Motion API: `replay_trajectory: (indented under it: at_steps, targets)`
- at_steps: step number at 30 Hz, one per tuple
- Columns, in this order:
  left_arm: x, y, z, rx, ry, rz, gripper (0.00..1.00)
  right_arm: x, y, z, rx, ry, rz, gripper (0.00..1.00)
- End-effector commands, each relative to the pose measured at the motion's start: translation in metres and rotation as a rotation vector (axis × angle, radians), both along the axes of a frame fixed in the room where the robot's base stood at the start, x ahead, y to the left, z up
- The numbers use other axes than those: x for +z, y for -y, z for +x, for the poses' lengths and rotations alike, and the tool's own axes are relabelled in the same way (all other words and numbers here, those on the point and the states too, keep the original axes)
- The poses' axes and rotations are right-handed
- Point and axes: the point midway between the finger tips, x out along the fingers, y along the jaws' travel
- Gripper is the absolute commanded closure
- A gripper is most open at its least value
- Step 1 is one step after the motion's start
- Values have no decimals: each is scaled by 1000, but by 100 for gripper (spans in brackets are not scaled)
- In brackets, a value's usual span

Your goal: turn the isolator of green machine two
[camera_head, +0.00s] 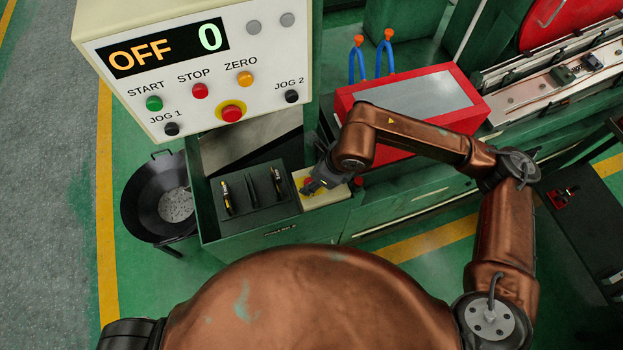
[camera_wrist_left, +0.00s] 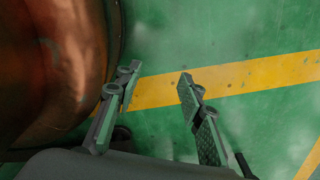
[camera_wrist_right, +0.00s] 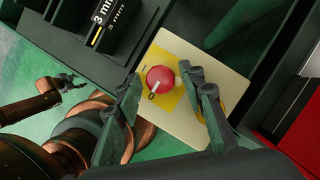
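The isolator is a red round knob (camera_wrist_right: 160,78) with a pale pointer handle, set on a yellow square on a cream panel (camera_wrist_right: 190,130). The panel also shows in the head view (camera_head: 322,200), where my right gripper (camera_head: 311,186) partly covers the knob. In the right wrist view my right gripper (camera_wrist_right: 166,88) is open, with its two fingers apart on either side of the knob's lower part. I cannot tell whether they touch it. My left gripper (camera_wrist_left: 157,80) is open and empty above the green floor, beside my copper-coloured body.
A dark tool tray (camera_head: 252,200) stands left of the panel, and a black pan (camera_head: 160,200) beyond it. A control box (camera_head: 205,60) reading OFF 0 hangs above. A red box (camera_head: 415,100) with blue-handled tools behind it lies to the right. Floor lies open left.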

Motion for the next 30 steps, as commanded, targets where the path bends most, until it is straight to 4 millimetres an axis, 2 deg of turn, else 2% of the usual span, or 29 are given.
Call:
replay_trajectory:
  at_steps: [6,14,23,30]
  targets:
    - [0,0,-11,2,-14,1,64,0,0,0,0,0,0,80]
    - [0,0,-12,2,-16,0,64,0,0,0,0,0,0,98]
    - [1,1,-10,2,-13,-1,64,1,0,0,-32,2,-1,99]
    - [5,2,-7,2,-8,-1,64,2,-1,-1,-159,2,0,99]
